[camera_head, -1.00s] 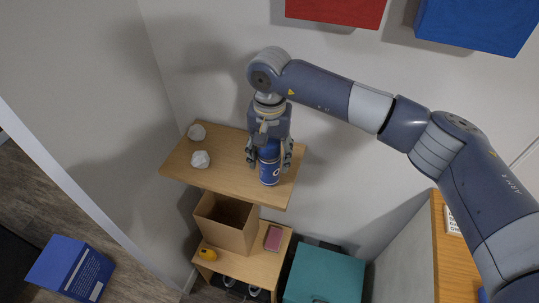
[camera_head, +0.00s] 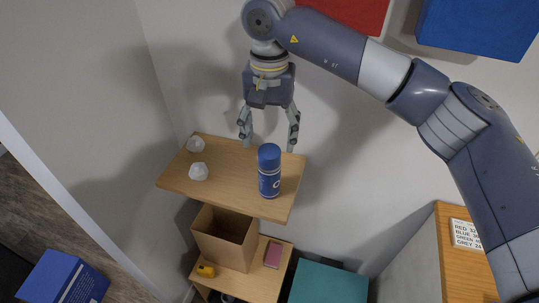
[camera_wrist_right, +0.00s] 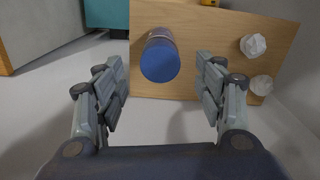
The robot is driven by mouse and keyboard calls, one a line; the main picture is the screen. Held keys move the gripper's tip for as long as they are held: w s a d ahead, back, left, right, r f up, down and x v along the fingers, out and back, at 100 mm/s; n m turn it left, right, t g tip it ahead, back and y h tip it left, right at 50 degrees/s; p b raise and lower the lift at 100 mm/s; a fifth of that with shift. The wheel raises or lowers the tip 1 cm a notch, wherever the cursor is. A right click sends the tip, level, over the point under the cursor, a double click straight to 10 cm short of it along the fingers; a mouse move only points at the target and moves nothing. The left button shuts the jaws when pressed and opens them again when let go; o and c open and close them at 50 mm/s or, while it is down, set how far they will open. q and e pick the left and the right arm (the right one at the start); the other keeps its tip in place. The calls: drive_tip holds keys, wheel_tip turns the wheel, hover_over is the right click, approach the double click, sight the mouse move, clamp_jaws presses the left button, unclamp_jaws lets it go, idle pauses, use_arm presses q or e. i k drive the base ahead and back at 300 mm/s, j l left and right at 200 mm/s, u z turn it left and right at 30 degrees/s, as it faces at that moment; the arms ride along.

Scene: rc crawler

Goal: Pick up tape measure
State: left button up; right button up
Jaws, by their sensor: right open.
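A small yellow object (camera_head: 206,271), which looks like the tape measure, lies at the left front of the lower wooden shelf, beside the cardboard box (camera_head: 224,238). A sliver of yellow (camera_wrist_right: 208,2) shows at the top edge of the right wrist view. My right gripper (camera_head: 269,144) is open and empty, pointing down above the back of the upper shelf (camera_head: 236,190). A blue spray can (camera_head: 269,172) stands upright on that shelf, apart from the fingers; its cap (camera_wrist_right: 160,61) shows between them in the wrist view. My left gripper is not in view.
Two crumpled white balls (camera_head: 197,171) lie on the upper shelf's left side. A pinkish-red item (camera_head: 272,254) lies right of the cardboard box. A teal box (camera_head: 328,284) stands at lower right, a blue box (camera_head: 62,278) at lower left. The upper shelf overhangs the lower one.

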sight(203, 271)
drive_tip(key=u, duration=0.9)
